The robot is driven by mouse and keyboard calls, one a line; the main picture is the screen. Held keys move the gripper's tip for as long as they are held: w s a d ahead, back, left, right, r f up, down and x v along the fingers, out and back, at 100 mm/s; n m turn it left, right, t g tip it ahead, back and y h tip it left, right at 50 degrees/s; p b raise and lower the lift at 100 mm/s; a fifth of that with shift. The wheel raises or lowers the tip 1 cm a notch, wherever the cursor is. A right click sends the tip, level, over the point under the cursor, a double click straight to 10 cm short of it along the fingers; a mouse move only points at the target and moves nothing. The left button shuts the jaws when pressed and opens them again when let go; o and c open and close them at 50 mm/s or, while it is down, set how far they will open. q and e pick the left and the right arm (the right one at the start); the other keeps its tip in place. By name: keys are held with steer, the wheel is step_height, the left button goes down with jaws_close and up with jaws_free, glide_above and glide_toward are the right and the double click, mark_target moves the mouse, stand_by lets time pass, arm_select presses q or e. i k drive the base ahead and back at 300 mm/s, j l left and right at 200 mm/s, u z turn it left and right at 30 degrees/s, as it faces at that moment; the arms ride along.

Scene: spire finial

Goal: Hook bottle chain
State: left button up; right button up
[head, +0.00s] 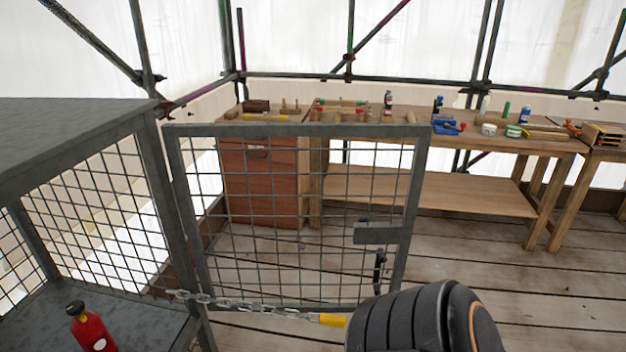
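A red bottle (91,330) with a black cap stands in the metal mesh cage (85,120) at lower left. A grey chain (245,305) runs from near the cage post rightward across the bottom of the mesh door (292,131). Its right end meets a yellow piece (333,320) beside my black ribbed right arm, which hides what is behind it. I cannot tell if the yellow piece belongs to the chain or my gripper. A dark hook-like fitting (379,270) hangs below the door's latch plate (377,232). My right gripper's fingers are not clearly visible. My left gripper is out of view.
A wooden workbench (480,142) with bottles, tins and tools stands behind the door. A reddish-brown cabinet (262,185) shows through the mesh. Scaffold poles (350,76) cross the back. Plank floor (515,275) is clear at right.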

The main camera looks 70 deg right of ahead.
mark_target(323, 319)
steer(key=l+z, duration=0.2)
steer(key=z, duration=1.25)
steer(key=i+l+z, duration=0.1)
steer(key=i, duration=0.45)
